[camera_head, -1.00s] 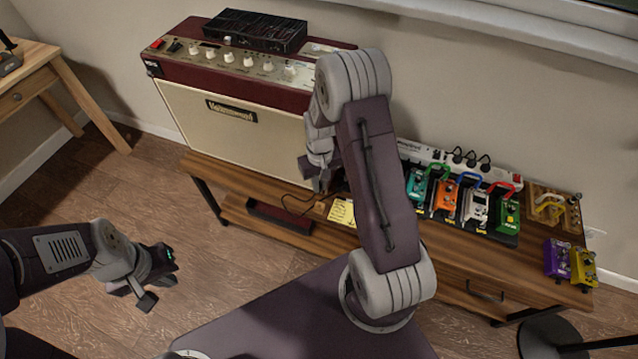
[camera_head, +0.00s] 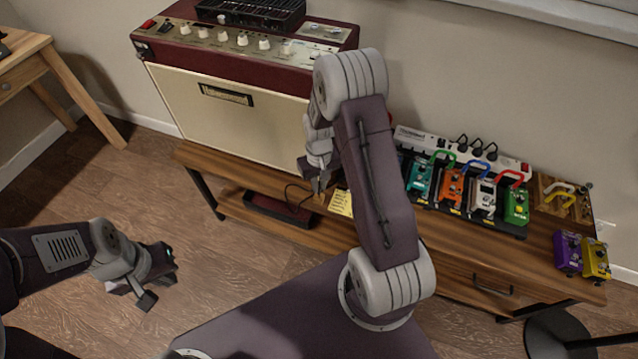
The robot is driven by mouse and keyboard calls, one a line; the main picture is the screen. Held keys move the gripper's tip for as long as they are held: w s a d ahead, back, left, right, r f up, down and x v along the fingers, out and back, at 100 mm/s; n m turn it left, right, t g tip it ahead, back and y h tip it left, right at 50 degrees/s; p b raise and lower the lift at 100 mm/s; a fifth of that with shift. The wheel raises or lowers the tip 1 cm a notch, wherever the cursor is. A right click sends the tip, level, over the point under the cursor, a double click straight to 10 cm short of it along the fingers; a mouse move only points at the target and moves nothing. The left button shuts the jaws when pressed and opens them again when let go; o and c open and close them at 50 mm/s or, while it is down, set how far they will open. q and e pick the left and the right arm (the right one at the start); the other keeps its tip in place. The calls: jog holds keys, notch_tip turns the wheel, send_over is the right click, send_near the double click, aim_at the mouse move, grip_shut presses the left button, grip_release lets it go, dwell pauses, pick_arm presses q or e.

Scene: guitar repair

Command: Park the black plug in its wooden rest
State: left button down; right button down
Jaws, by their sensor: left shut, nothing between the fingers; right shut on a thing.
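My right gripper (camera_head: 318,184) is low in front of the amplifier, above the wooden bench. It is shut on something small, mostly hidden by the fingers. A thin dark cable (camera_head: 291,190) loops from the bench up to these fingers, so the held thing looks like the black plug, though it is too small to make out. A small wooden piece (camera_head: 321,200), perhaps the wooden rest, lies just below the fingers, partly hidden. I cannot tell whether the gripper touches it. My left gripper (camera_head: 148,285) is shut and empty over the floor at the left.
The cream and maroon amplifier (camera_head: 225,115) stands on the bench (camera_head: 455,245). A yellow note (camera_head: 341,203) lies right of the gripper. My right forearm hides the bench middle. Coloured pedals and a white power strip (camera_head: 450,148) stand further right. The floor at left is clear.

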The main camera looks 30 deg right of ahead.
jog(key=shift+p, duration=0.45)
dwell(0.6)
jog(key=shift+f+b, duration=0.7)
jog(key=shift+f, duration=0.55)
dwell(0.5)
jog(key=c, duration=1)
grip_release()
jog(key=shift+o, duration=0.2)
notch_tip(320, 180, up, 8)
jog(key=p, duration=0.7)
jog(key=shift+r+p, duration=0.15)
jog(key=shift+p, duration=0.25)
